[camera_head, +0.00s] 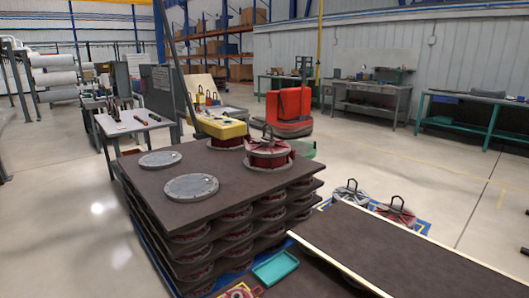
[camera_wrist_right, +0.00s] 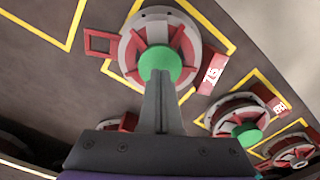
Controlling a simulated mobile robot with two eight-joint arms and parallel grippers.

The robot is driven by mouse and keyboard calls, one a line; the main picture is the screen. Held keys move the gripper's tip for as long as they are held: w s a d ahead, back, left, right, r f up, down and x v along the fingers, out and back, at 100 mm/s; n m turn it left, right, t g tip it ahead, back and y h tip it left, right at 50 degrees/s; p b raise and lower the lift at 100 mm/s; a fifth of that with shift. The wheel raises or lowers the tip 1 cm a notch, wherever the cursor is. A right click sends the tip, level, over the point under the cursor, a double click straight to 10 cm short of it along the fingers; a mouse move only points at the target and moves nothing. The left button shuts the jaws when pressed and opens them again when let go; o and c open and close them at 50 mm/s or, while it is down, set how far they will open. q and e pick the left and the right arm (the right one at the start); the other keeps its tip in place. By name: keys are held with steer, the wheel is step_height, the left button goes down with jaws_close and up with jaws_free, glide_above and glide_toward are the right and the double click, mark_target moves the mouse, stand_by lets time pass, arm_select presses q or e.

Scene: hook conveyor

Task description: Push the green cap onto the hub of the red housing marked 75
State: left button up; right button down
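In the right wrist view, the red housing (camera_wrist_right: 131,56) with a grey rim lies on a dark surface inside a yellow outline. Its white tag (camera_wrist_right: 212,75) reads 75, turned sideways. The round green cap (camera_wrist_right: 160,60) appears over the housing's middle, at the hub. My right gripper (camera_wrist_right: 159,75) has its fingers together, and their tips overlap the near part of the cap. Whether they touch it, and how deep the cap sits on the hub, I cannot tell. My left gripper is in neither view.
A second red housing (camera_wrist_right: 222,118) with a green cap (camera_wrist_right: 246,134) and another housing (camera_wrist_right: 288,150) stand at the right. In the head view, a dark layered stack (camera_head: 240,200) carries grey discs (camera_head: 191,187) and a red reel (camera_head: 268,153). A teal tray (camera_head: 276,267) lies near the bottom.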

steer(key=shift+f+b, duration=0.65)
steer(key=shift+f, duration=0.2)
steer(key=shift+r, duration=0.2)
step_height(320, 180, up, 7)
steer(key=p, duration=0.4)
steer(key=shift+f+p, duration=0.15)
steer(key=shift+p, duration=0.15)
